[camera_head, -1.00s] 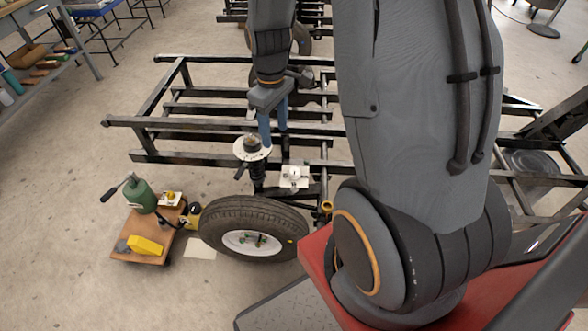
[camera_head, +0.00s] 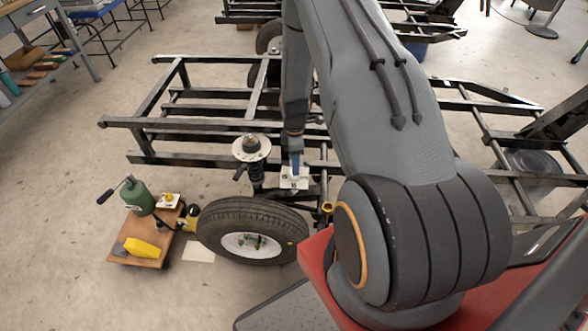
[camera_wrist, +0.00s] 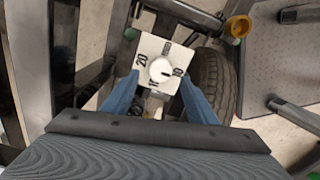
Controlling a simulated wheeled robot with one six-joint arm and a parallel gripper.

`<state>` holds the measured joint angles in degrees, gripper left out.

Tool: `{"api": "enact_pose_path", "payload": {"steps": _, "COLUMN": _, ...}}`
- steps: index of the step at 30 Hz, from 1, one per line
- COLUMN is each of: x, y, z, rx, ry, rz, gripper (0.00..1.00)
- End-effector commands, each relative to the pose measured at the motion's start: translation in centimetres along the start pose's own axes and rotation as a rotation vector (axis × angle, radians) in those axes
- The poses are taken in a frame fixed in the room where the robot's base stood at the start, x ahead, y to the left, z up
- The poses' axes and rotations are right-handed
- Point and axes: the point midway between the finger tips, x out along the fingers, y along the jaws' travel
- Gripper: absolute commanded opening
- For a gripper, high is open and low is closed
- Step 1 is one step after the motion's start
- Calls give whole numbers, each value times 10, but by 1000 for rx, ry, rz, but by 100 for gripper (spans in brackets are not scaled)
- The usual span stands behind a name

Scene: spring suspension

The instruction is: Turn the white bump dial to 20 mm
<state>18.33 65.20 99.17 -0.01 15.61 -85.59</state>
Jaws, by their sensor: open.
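The white bump dial (camera_wrist: 160,70) is a round white knob on a square white plate (camera_wrist: 148,46) with black numbers. In the wrist view, 20 is at the plate's upper left and 10 at its right; a lower number is hard to read. A small dark mark on the knob appears to point toward the 10. My gripper (camera_wrist: 158,84) is open, with one blue finger on each side of the knob; I cannot tell whether they touch it. In the head view, my gripper (camera_head: 295,158) is directly above the plate (camera_head: 287,183) and partly hides the dial.
A wooden board (camera_head: 125,252) with a green pump (camera_head: 139,197) lies at the left.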

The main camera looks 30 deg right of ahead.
Motion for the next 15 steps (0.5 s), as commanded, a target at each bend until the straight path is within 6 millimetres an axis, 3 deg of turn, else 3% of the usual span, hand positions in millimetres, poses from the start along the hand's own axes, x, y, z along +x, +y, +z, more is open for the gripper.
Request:
{"api": "enact_pose_path", "payload": {"steps": 6, "x": 31, "y": -1, "z": 0, "rx": 0, "ry": 0, "rz": -2, "gripper": 52}}
{"api": "enact_pose_path", "payload": {"steps": 15, "x": 45, "y": 0, "z": 0, "rx": 1, "ry": 0, "rz": 0, "gripper": 52}}
